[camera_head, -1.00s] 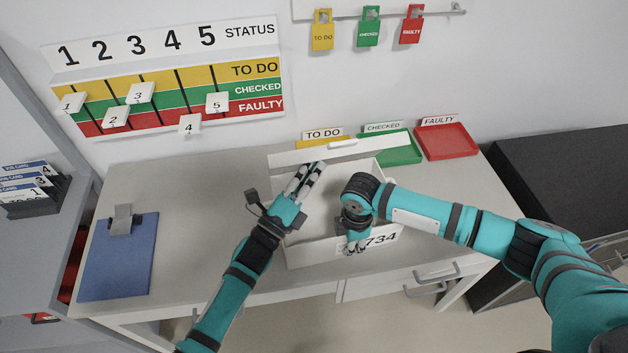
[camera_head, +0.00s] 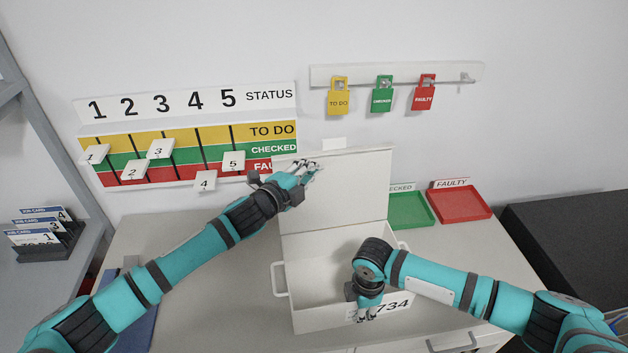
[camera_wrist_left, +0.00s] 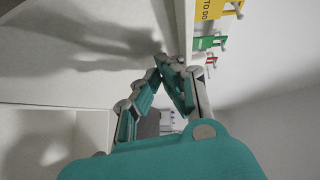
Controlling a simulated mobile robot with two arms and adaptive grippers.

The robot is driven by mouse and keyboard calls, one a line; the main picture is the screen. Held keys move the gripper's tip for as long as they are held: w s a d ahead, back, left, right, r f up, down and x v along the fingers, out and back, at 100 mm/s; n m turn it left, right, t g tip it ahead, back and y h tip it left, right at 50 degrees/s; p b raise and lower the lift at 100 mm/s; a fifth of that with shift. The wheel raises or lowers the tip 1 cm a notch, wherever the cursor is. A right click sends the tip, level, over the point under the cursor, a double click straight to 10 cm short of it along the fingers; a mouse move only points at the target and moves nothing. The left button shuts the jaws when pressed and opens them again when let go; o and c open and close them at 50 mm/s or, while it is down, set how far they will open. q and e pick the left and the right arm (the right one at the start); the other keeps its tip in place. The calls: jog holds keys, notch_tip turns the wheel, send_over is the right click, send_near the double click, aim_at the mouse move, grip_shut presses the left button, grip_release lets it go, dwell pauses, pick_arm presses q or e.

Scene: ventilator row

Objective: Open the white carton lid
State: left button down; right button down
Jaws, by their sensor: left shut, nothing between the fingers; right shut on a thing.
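The white carton (camera_head: 312,319) stands on the desk with its lid (camera_head: 335,205) raised upright at the back. The part of the inside that shows looks empty. My left gripper (camera_head: 312,168) is shut and empty at the upper left of the raised lid, over its inner face. In the left wrist view the shut fingers (camera_wrist_left: 172,68) are beside a pale panel, probably the lid. My right gripper (camera_head: 366,316) is shut on the carton's front wall, beside the number label ending in 734; the arm hides part of the carton.
The status board (camera_head: 190,135) with numbered tags hangs on the wall behind my left arm. Green (camera_head: 410,211) and red (camera_head: 460,204) trays stand right of the carton. Padlocks (camera_head: 382,96) hang above. A job card holder (camera_head: 45,236) is at left. The desk left of the carton is largely clear.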

pick_arm(q)
jog(key=shift+w, duration=0.6)
jog(key=shift+s, duration=0.1)
jog(key=shift+s+r, duration=0.1)
jog(key=shift+s, duration=0.15)
jog(key=s+d+r+v, duration=0.1)
jog(key=v, duration=1.1)
jog(key=shift+d+r, duration=0.25)
jog(key=shift+r, duration=0.05)
jog(key=shift+s, duration=0.15)
pick_arm(e)
jog(key=c, duration=1.4)
grip_release()
jog(key=shift+r, duration=0.1)
